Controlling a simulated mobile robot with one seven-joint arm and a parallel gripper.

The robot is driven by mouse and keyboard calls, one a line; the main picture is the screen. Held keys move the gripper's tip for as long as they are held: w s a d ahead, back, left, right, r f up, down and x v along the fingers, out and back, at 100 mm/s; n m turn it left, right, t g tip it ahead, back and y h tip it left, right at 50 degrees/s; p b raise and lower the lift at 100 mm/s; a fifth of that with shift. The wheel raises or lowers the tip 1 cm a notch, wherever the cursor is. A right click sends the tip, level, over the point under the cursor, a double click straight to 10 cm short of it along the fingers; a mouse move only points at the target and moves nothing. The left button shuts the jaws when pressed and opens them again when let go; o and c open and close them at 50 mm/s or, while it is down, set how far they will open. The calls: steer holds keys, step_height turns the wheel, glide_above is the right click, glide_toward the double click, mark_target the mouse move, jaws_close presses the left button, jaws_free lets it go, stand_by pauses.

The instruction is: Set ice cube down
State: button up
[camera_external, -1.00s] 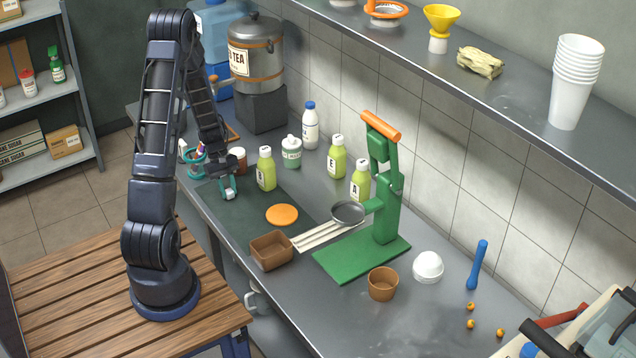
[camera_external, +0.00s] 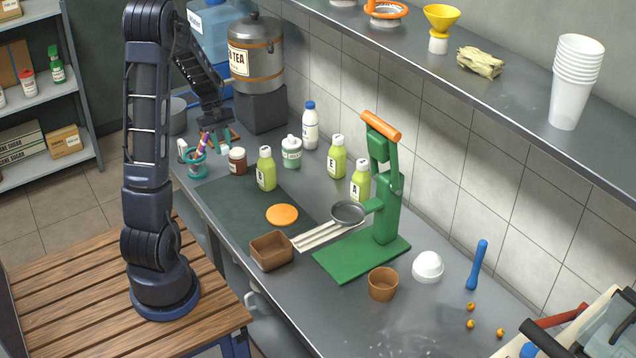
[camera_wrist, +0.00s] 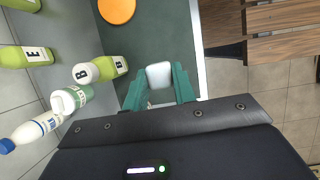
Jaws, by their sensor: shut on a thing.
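A whitish ice cube (camera_wrist: 158,75) sits between the teal fingertips of my gripper (camera_wrist: 160,84) in the wrist view. My gripper is shut on it. Behind the cube, the wrist view shows the dark green mat (camera_wrist: 150,40) on the counter. In the external view my gripper (camera_external: 222,142) is raised over the far left end of the counter, near the pen cup. I cannot make out the cube clearly there. The dark mat (camera_external: 235,205) lies in front of it, with an orange disc (camera_external: 282,215) on it.
The pen cup (camera_external: 196,165), a brown jar (camera_external: 237,161), a white-green bottle (camera_external: 291,152) and a green juice bottle (camera_external: 266,170) stand close to my gripper. The green press (camera_external: 385,205) and a brown square bowl (camera_external: 271,251) stand farther right. Much of the mat is bare.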

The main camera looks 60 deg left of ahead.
steer(key=shift+r, duration=0.45)
steer(key=shift+w+r, duration=0.1)
steer(key=shift+w, duration=0.05)
steer(key=shift+w+m+g, duration=0.3)
steer(key=shift+w+m, duration=0.05)
steer(key=shift+m, duration=0.45)
steer(key=w+m+g+y, duration=0.1)
steer(key=w+m+g, duration=0.2)
steer(key=w+m, duration=0.35)
steer(key=m+t+y, duration=0.4)
steer(key=m+y, duration=0.4)
steer(key=m, duration=2)
glide_above(305, 176)
steer(key=d, duration=0.1)
steer(key=f, duration=1.9)
steer(key=shift+d+f, duration=0.2)
steer(key=shift+f, duration=0.05)
steer(key=shift+f, duration=0.1)
